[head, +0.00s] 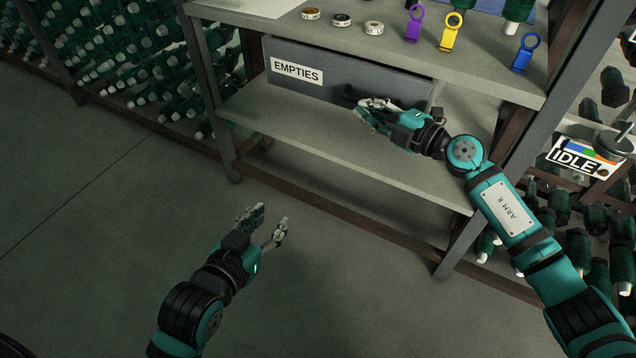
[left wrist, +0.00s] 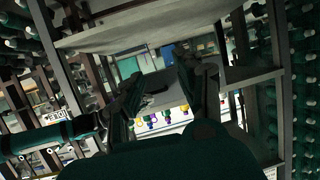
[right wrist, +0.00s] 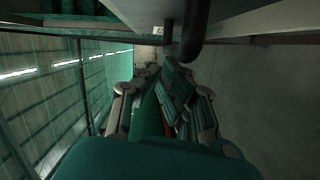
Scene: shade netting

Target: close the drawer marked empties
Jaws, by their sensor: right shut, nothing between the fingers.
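The grey drawer front (head: 345,80) with the white label EMPTIES (head: 297,71) sits under the bench top. My right gripper (head: 364,110) is shut and empty, just below and in front of the handle; contact cannot be told. My left gripper (head: 270,213) is open and empty, low over the floor in front of the bench.
The bench top (head: 390,55) carries tape rolls (head: 342,20) and coloured ring-topped tools (head: 450,32). A lower shelf (head: 300,125) lies bare under the drawer. A bench leg (head: 470,235) and an IDLE sign (head: 575,157) stand at the right. Floor at left is clear.

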